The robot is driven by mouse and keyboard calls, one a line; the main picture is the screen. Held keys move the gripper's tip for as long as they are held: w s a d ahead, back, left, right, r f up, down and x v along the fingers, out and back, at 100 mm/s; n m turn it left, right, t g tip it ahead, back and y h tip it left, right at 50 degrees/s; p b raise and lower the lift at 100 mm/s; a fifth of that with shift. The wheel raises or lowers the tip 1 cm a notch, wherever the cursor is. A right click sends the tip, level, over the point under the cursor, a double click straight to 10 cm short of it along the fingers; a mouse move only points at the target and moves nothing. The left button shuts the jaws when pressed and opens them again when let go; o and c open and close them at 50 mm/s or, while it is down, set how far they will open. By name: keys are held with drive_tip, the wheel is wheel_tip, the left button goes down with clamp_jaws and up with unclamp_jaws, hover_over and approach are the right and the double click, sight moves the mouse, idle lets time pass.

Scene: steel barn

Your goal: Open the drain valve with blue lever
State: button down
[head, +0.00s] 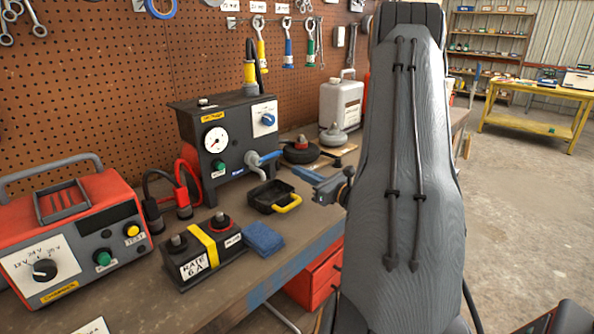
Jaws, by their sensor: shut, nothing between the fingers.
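The drain valve (254,163) is a grey metal tap on the lower front of a dark machine (238,120). Its spout bends downward. Its blue lever (273,155) points out to the right, roughly level. A small black tray with a yellow handle (263,192) sits on the bench below and in front of the spout.
A battery (206,258), blue sponge (264,238) and red charger (68,232) stand in front and left. Dark round objects (300,150) and a grey canister (341,101) stand behind right.

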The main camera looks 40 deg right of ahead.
sight(267, 156)
drive_tip(key=w, duration=0.2)
drive_tip(key=w+a+p, duration=0.1)
drive_tip(key=w, duration=0.2)
drive_tip(key=w+p, duration=0.1)
drive_tip(key=w, duration=0.2)
drive_tip(key=shift+a+r, duration=0.15)
drive_tip(key=shift+r, duration=0.05)
drive_tip(key=shift+w+b, duration=0.1)
drive_tip(key=shift+b, duration=0.2)
